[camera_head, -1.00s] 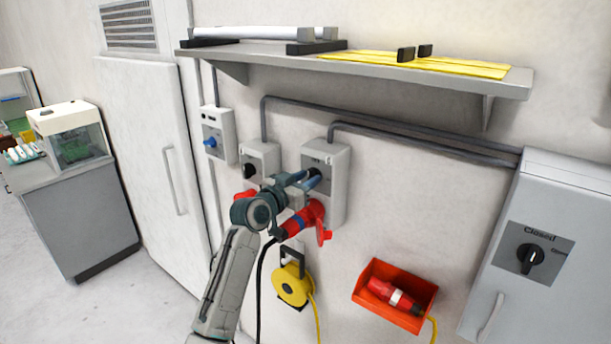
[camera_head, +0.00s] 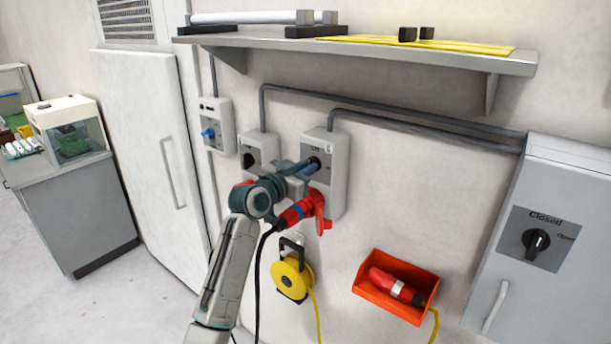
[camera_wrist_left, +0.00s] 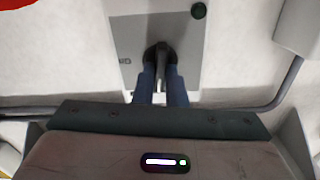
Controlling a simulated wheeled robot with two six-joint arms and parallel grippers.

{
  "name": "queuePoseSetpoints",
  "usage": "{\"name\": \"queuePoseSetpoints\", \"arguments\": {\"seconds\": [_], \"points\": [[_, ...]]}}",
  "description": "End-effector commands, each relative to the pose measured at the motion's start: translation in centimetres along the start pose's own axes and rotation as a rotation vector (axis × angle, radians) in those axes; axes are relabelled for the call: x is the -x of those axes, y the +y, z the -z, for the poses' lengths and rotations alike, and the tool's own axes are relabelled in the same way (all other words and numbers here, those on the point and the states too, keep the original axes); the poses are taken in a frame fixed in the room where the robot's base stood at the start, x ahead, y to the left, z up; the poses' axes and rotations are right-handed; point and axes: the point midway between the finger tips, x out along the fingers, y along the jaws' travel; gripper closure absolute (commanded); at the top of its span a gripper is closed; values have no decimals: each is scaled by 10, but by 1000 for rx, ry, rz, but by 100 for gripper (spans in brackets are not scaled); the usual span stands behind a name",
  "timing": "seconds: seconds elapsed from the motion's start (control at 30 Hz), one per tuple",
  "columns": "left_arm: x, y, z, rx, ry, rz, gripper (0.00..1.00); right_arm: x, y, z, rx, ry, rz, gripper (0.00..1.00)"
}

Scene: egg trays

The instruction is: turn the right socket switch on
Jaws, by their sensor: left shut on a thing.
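The right socket (camera_head: 339,150) is a grey wall box with a dark switch plate. A red plug (camera_head: 299,212) is in its lower part. My left gripper (camera_head: 313,165) is at the plate, its blue fingers shut on the black rotary switch. In the left wrist view, the switch (camera_wrist_left: 161,56) shows between the fingertips (camera_wrist_left: 161,74), its handle lined up with them. An "On" mark is on the plate beside it. In the head view the fingers largely cover the switch, so its exact setting is unclear. My right gripper is not in view.
The left socket (camera_head: 258,144) is close beside my wrist. A shelf (camera_head: 400,66) juts out above. A yellow cable reel (camera_head: 290,277) hangs below, and a red bin (camera_head: 381,310) is at lower right. A grey cabinet (camera_head: 550,180) stands at the right.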

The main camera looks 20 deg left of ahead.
Motion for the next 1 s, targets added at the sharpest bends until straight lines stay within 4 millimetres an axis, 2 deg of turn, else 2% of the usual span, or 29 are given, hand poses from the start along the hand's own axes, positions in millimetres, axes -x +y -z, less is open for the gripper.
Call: {"name": "queuePoseSetpoints", "arguments": {"seconds": [0.03,0.3,1.0], "points": [[0,1,-5,-38,4,0,100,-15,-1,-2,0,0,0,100],[0,2,-6,-285,5,1,100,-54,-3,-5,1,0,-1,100],[0,5,-6,-949,2,1,100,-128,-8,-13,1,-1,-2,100]]}}
